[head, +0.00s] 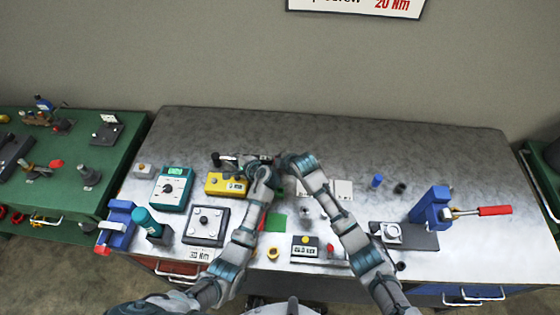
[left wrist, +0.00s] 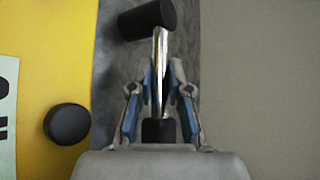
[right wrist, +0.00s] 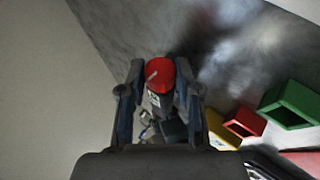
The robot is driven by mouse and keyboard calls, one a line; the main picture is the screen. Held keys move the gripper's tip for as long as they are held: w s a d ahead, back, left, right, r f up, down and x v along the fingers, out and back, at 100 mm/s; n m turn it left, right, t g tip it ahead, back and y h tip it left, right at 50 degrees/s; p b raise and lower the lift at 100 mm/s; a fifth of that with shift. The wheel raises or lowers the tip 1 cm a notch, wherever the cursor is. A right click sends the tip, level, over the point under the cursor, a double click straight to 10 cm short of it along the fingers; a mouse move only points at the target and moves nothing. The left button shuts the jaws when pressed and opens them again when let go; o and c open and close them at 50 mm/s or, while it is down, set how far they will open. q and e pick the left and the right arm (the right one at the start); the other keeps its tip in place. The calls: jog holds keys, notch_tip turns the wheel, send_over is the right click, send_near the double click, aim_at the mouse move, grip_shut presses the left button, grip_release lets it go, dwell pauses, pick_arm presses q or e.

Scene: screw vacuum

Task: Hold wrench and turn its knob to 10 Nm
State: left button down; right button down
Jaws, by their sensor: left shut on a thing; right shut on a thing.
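The wrench shows in the left wrist view as a bright metal shaft (left wrist: 160,62) with a black cylindrical end (left wrist: 147,20). My left gripper (left wrist: 160,90) is shut on the wrench's shaft; it also shows in the head view (head: 262,170). The wrench's red knob (right wrist: 159,72), with a pale pointer line on top, shows in the right wrist view. My right gripper (right wrist: 160,85) is shut on this knob; in the head view it is at the table's middle (head: 288,162), close to the left one. The knob's scale is too small to read.
A yellow box (head: 215,190) stands just left of my left gripper. A teal meter (head: 168,187) and a grey plate device (head: 206,224) are further left. Green (right wrist: 290,103) and red (right wrist: 246,121) bins are near my right gripper. The table's back strip (head: 330,130) is clear.

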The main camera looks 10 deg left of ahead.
jog(key=shift+w, duration=0.1)
jog(key=g, duration=0.3)
jog(key=m+g, duration=0.1)
jog(key=shift+w+d+r+g+h, duration=0.1)
jog(key=shift+w+r+g+h, duration=0.05)
jog(key=shift+w+g+h, duration=0.2)
jog(key=shift+g, duration=0.35)
jog(key=c, duration=0.8)
grip_release()
jog(key=v, duration=1.1)
jog(key=shift+w+r, duration=0.25)
jog(key=shift+r, duration=0.2)
